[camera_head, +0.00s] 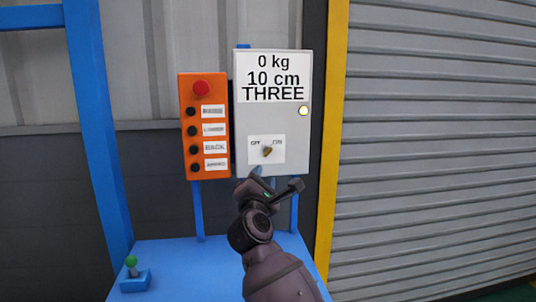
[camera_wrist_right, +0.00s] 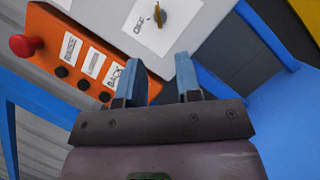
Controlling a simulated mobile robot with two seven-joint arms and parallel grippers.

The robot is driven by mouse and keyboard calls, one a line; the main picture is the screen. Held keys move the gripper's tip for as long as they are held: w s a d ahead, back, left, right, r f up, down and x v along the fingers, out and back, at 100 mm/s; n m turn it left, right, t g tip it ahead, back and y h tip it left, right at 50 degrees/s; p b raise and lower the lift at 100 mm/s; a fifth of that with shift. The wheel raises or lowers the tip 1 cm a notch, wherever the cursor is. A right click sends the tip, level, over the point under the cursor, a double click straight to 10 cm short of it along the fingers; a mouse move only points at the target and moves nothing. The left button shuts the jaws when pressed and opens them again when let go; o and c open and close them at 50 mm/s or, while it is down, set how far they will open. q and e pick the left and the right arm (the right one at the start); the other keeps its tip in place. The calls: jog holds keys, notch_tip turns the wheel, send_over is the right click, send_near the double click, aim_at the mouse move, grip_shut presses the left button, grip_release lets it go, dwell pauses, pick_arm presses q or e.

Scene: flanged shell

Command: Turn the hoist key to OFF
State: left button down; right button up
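The hoist key (camera_head: 267,151) is a small brass key on a white label plate on the front of the grey control box (camera_head: 240,130). The plate reads OFF on the left; the word on the right is small and blurred. The key seems to lean toward the upper right, but its exact angle is hard to tell. The key also shows at the top of the right wrist view (camera_wrist_right: 160,15). My right gripper (camera_head: 266,176) is just below the key and apart from it. Its two blue fingers (camera_wrist_right: 161,78) are spread with nothing between them. My left gripper is not in view.
An orange button panel (camera_head: 184,93) with a red knob (camera_head: 201,88) and several black buttons stands left of the box. A display (camera_head: 272,77) reads 0 kg, 10 cm, THREE. A lamp (camera_head: 303,111) glows. A blue table (camera_head: 190,255) lies below, with a green-knobbed lever (camera_head: 131,262).

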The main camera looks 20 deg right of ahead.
aim_at(267, 155)
jog(key=b+x, duration=0.1)
jog(key=x, duration=0.9)
grip_shut()
